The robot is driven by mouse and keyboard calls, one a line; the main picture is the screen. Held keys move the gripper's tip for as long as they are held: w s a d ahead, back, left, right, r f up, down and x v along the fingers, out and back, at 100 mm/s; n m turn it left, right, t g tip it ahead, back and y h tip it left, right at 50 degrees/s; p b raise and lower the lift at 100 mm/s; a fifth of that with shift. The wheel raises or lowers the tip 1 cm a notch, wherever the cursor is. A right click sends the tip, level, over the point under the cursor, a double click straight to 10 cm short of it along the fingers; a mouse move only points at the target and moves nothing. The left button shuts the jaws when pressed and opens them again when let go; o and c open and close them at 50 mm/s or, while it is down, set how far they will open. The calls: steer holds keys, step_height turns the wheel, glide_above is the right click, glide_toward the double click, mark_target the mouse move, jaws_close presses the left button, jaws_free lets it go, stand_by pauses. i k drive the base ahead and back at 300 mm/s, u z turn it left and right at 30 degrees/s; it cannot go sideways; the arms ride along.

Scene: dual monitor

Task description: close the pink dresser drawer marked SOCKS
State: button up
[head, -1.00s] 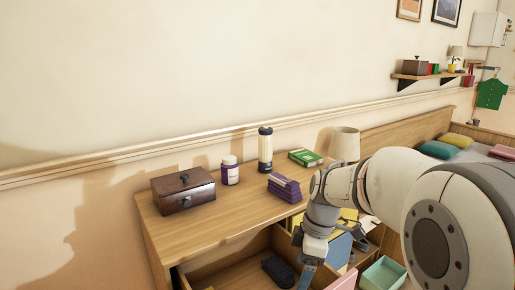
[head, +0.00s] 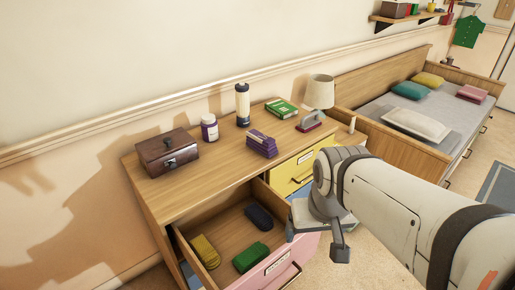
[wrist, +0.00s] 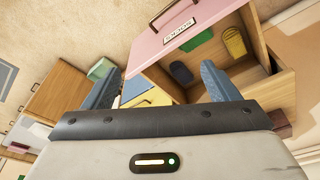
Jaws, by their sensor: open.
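The pink drawer (head: 266,280) is pulled out of the wooden dresser (head: 215,190) at its lower front. Its pink front with a bar handle also shows in the wrist view (wrist: 200,18), where the white label reads SOCKS upside down. Inside lie a yellow bundle (head: 205,250), a green bundle (head: 251,257) and a dark blue bundle (head: 258,217). My gripper (head: 316,243) hangs near the right end of the pink front. In the wrist view its two blue fingers (wrist: 158,80) are wide apart with nothing between them. I cannot tell whether a finger touches the drawer.
A yellow drawer front (head: 293,171) is right of the pink drawer. A bed (head: 420,110) is at the right; open floor lies in front.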

mark_target(223, 220)
steer(key=u, duration=1.35)
steer(key=k, duration=0.8)
steer(key=z, duration=1.35)
